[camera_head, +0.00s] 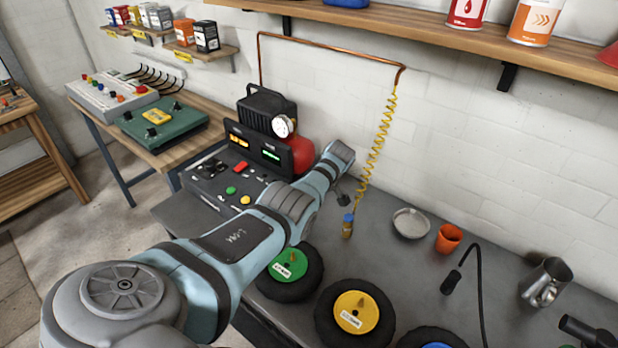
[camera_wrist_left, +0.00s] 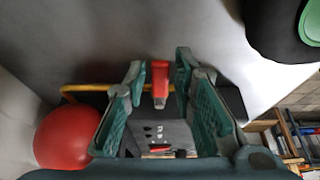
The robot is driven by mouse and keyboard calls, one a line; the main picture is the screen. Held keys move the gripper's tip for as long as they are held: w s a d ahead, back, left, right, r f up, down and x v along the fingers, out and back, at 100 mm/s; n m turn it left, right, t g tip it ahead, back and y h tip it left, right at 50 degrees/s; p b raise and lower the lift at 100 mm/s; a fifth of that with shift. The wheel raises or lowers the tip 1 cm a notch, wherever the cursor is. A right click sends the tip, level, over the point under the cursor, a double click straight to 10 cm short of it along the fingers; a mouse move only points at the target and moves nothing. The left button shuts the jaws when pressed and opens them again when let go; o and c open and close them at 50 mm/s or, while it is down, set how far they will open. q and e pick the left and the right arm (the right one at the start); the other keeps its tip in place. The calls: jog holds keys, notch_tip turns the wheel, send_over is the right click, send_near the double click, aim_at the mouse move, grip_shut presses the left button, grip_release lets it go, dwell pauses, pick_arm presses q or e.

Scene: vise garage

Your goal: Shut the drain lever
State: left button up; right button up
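A small red lever-like piece with a grey end (camera_wrist_left: 159,80) shows in the left wrist view, between the two green fingers of my left gripper (camera_wrist_left: 157,88). The fingers stand apart, one on each side of it, with gaps; I cannot tell whether it is the drain lever or its exact depth. A yellow pipe (camera_wrist_left: 85,88) runs behind the fingers towards it. The red tank (camera_wrist_left: 68,138) is left of the gripper; it also shows in the head view (camera_head: 303,152). My right gripper is out of view.
The black compressor (camera_head: 262,108) stands against the wall, behind a control panel (camera_head: 215,182). A yellow coiled hose (camera_head: 380,140) hangs beside my arm. Wheels with green (camera_head: 290,265) and yellow (camera_head: 357,311) hubs lie in front. A grey dish (camera_head: 411,223) and orange cup (camera_head: 448,238) stand right.

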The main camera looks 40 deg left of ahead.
pick_arm(q)
jog(key=v, duration=1.2)
